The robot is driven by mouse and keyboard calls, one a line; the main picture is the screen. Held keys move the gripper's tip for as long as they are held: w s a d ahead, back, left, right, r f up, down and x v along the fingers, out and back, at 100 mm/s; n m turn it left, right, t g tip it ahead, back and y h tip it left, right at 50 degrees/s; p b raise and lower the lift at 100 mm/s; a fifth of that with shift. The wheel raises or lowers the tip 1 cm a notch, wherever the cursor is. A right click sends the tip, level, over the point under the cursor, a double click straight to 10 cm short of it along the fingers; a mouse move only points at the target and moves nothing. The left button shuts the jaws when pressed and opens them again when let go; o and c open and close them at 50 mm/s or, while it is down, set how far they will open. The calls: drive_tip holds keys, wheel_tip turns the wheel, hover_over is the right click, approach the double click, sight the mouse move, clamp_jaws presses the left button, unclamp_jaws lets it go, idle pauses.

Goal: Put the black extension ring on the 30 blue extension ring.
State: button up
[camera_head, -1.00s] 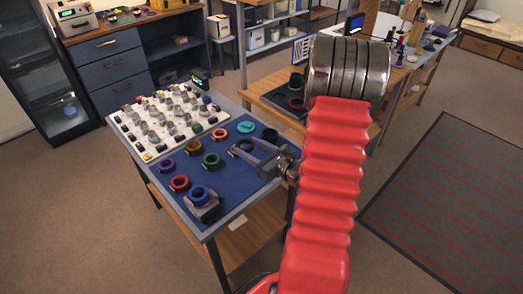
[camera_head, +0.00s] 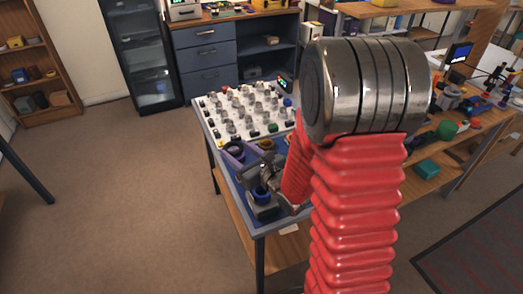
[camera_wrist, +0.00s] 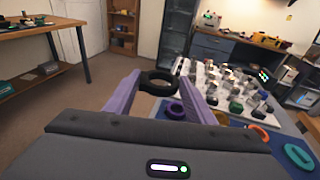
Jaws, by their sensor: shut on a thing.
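The black extension ring (camera_wrist: 158,91) is held between the two purple fingers of my gripper (camera_wrist: 162,86) in the wrist view. In the head view my gripper (camera_head: 234,153) shows with the black ring (camera_head: 234,147) at its fingertips, above the table's left side. The blue extension ring (camera_head: 262,193) sits on a grey block near the table's front corner. The gripper's wrist part is close above and behind it, and the held ring is farther back, apart from it. I do not see the blue ring in the wrist view.
A white board with several lens parts (camera_head: 245,108) fills the table's back. My red arm hides the table's right side. Floor left of the table is clear.

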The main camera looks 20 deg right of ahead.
drive_tip(key=shift+a+r, duration=0.25)
drive_tip(key=shift+a, duration=1)
drive_tip(key=shift+s+d, duration=0.1)
drive_tip(key=shift+d, duration=0.05)
